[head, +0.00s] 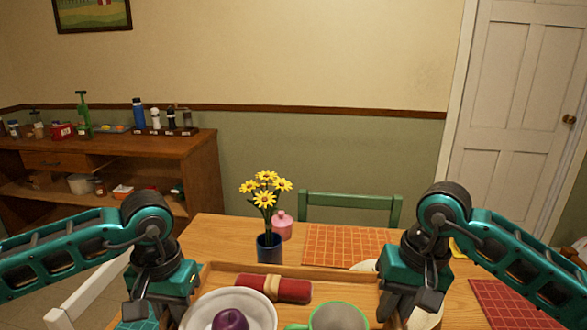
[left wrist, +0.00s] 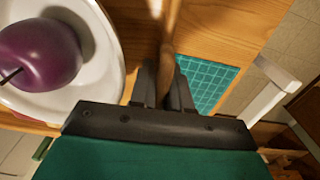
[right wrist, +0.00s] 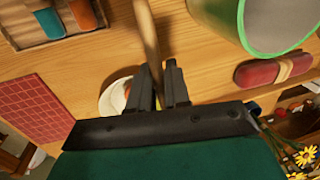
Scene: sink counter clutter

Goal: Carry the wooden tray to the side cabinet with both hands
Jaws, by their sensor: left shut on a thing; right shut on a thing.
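The wooden tray (head: 335,273) is at the bottom centre of the head view, its near part cut off. It carries a white dish (head: 262,302) with a purple fruit (head: 230,320), a red roll with a tan band (head: 278,289) and a green-rimmed cup (head: 338,316). My left gripper (head: 165,308) is shut on the tray's left rim, which also shows in the left wrist view (left wrist: 172,35). My right gripper (head: 393,305) is shut on the right rim, seen in the right wrist view (right wrist: 148,35). The side cabinet (head: 120,155) stands at the left wall. I cannot tell the tray's height above the table.
Bottles (head: 138,113) and other small things line the cabinet top. A blue vase with yellow flowers (head: 269,248) and a pink jar (head: 282,228) stand just behind the tray. A green chair (head: 350,200) is behind the table; a white chair (head: 90,300) is at left.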

